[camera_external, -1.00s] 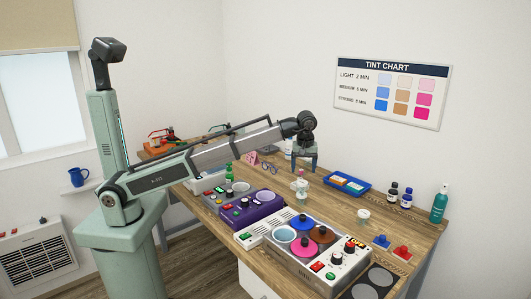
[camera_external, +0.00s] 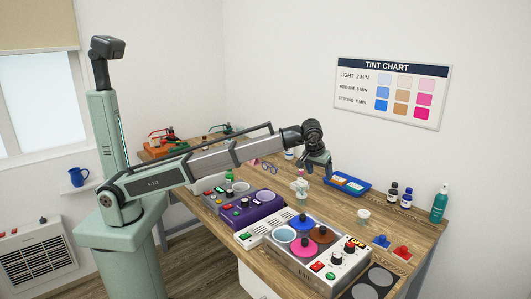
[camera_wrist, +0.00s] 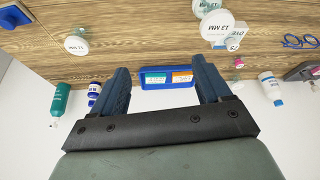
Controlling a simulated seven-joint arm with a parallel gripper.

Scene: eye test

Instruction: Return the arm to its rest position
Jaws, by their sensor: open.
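My gripper (camera_external: 317,172) is above the wooden bench (camera_external: 345,222), toward its back. In the wrist view my gripper (camera_wrist: 162,88) shows two dark blue fingers set wide apart with nothing held between them. A blue tray (camera_wrist: 168,83) with a green-labelled and an orange-labelled item shows beyond the gap between the fingers. In the external view the blue tray (camera_external: 348,190) lies on the bench just right of the gripper. My arm reaches from its base at the left across to the bench.
A tint bath unit (camera_external: 300,262) with coloured lids and a purple unit (camera_external: 262,212) stand on the bench below the arm. Dark bottles (camera_external: 393,192) and a teal bottle (camera_external: 439,204) stand at the back right. A white jar (camera_external: 363,217) stands on the bench. A tint chart (camera_external: 393,92) hangs on the wall.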

